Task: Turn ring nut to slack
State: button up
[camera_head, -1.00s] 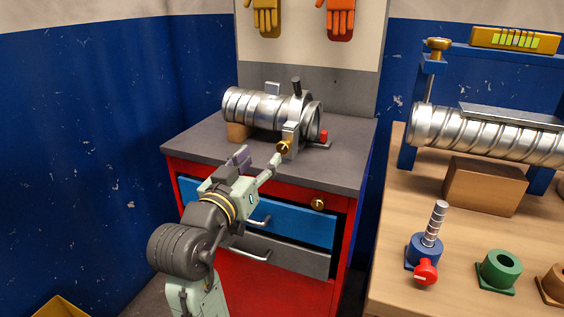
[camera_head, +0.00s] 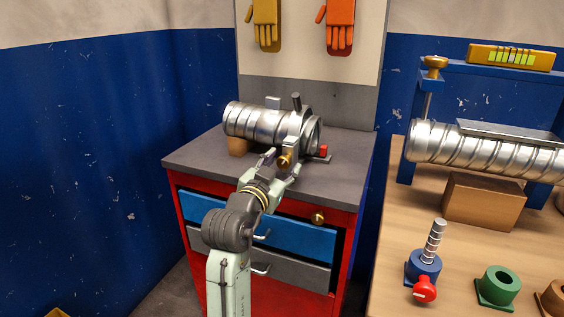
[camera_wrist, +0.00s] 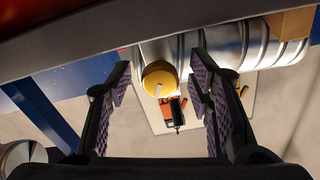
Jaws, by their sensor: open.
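A round brass nut (camera_head: 286,160), which I take for the ring nut, sits on the grey clamp block at the front of the silver spiral duct (camera_head: 262,122). In the wrist view the brass nut (camera_wrist: 157,76) is a round yellow face with a pale slot-like mark. My gripper (camera_head: 282,167) is open in front of it. In the wrist view my gripper (camera_wrist: 161,88) has a purple-padded finger on each side of the nut, with visible gaps on both sides. Whether the fingertips reach past its face is unclear.
The duct rests on a grey-topped red cabinet (camera_head: 195,155) with drawers and a brass knob (camera_head: 318,218). A red piece (camera_head: 323,151) sits right of the clamp. On the right, a wooden bench (camera_head: 385,255) holds another spiral duct (camera_head: 480,150) and coloured fittings.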

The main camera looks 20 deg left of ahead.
jog(key=shift+w, duration=0.25)
jog(key=shift+c, duration=0.4)
grip_shut()
jog(key=shift+n, duration=0.8)
jog(key=shift+o, duration=0.4)
grip_release()
